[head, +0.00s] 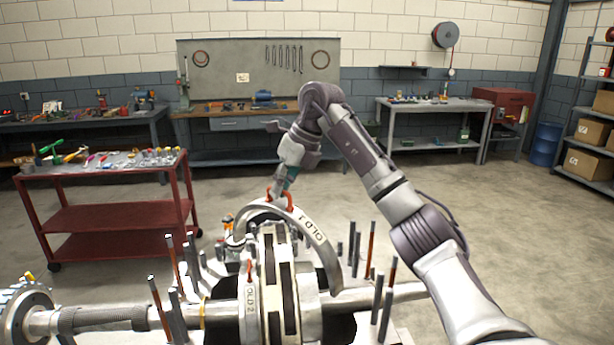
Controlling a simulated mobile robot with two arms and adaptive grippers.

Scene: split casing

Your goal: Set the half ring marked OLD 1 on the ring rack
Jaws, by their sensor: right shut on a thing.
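The half ring marked OLD 1 (308,228) is a grey metal arch with its label facing me. It stands arch-up, over or just behind the casing's central discs; I cannot tell whether it touches them. My right gripper (279,192) comes from above and is shut on the half ring at a red piece on its top. A second part marked OLD 2 (250,301) sits low among the discs. I cannot make out a ring rack in this view. My left gripper is not in view.
A shaft (120,317) crosses the open casing. Several upright studs (384,318), some reddish, stand around it. A red cart (108,212) with small tools stands at left. Workbenches (437,106) line the back wall and shelving with boxes (590,130) is at right. The floor between is clear.

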